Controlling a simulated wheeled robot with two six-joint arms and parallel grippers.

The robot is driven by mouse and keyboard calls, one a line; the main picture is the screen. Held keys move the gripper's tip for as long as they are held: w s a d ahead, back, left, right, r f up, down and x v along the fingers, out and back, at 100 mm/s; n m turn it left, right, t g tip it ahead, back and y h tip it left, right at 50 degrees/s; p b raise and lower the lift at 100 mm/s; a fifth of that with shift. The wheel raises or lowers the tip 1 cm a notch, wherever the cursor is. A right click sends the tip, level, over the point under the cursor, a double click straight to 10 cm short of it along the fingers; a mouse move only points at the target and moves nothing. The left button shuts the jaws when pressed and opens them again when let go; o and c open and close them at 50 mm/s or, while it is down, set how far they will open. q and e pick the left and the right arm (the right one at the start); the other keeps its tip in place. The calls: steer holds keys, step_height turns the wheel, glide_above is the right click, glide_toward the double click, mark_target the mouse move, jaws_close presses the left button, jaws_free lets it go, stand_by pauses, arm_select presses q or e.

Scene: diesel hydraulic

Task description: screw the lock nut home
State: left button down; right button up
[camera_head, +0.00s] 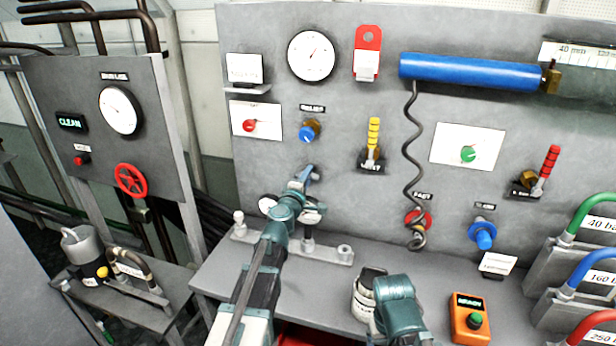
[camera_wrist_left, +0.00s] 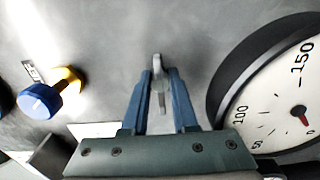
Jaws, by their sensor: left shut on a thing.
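My left gripper (camera_head: 308,174) is in front of the panel, below the blue relief knob (camera_head: 307,132). In the left wrist view its blue fingers (camera_wrist_left: 160,92) are shut on a small grey metal piece that sticks out past the tips; I cannot tell whether it is the lock nut. The relief knob (camera_wrist_left: 42,101) is left of the fingers there, apart from them, with a brass collar (camera_wrist_left: 72,79) behind it. A teal part of my right arm (camera_head: 396,300) shows at the bottom; its fingers do not show.
A dial gauge (camera_wrist_left: 285,100) is close right of the left fingers. It is mostly hidden behind my arm in the head view, on a bench manifold (camera_head: 335,252). A labelled can (camera_head: 364,300) and an orange box (camera_head: 468,322) stand on the bench. Yellow (camera_head: 373,135) and red levers (camera_head: 549,163) stick out.

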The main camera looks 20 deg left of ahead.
arm_select(q)
steer(key=shift+s+d, duration=0.1)
stand_by(0.3)
steer(key=c, duration=0.7)
jaws_free()
